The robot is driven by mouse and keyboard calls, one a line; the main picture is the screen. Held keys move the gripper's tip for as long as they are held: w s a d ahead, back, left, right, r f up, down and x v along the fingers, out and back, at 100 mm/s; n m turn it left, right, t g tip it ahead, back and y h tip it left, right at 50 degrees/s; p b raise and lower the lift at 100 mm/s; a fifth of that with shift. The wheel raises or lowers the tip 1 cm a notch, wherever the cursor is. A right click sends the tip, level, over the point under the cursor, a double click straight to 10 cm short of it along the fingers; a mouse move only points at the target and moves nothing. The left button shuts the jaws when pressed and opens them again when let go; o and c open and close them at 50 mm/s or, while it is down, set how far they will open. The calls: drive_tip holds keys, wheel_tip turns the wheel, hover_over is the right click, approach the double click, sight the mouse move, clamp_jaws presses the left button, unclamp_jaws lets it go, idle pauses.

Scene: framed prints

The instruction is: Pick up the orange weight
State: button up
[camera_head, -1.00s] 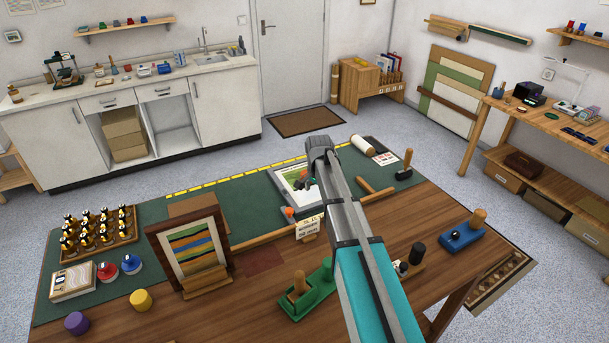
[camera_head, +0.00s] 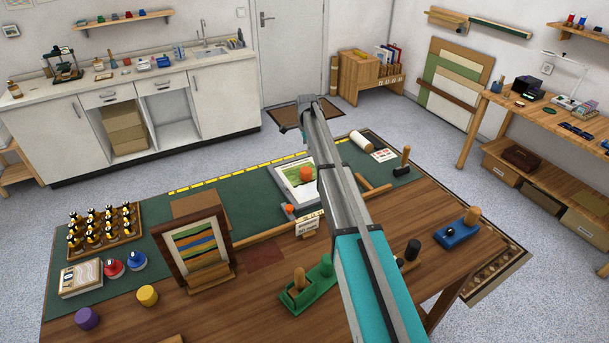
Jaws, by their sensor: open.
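An orange weight (camera_head: 305,174), a short rounded cylinder, sits on the grey-framed print (camera_head: 283,186) on the green mat, just left of my arm. A smaller orange piece (camera_head: 290,208) is near the print's front edge, beside a small card stand. My arm reaches across the table from the front. My gripper (camera_head: 290,128) shows only as a small dark part at the far end of the arm, beyond and above the orange weight. It is open and apart from the weight; its fingertips are not clear.
A dark picture frame (camera_head: 160,243) stands upright to the left. A green block with a wooden peg (camera_head: 298,279) and a blue block (camera_head: 457,235) are in front. The green mat (camera_head: 235,203) has free room.

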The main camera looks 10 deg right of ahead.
sight(306, 170)
drive_tip(key=shift+f, duration=0.1)
wheel_tip(306, 170, down, 8)
drive_tip(key=b, duration=0.8)
drive_tip(key=shift+f+b, duration=0.2)
drive_tip(key=shift+b, duration=0.1)
drive_tip(key=shift+f, duration=0.15)
idle(0.4)
drive_tip(key=f+b, duration=0.5)
drive_tip(key=shift+w+a, duration=0.1)
drive_tip(key=shift+w, duration=0.15)
idle(0.6)
drive_tip(key=c, duration=1.3)
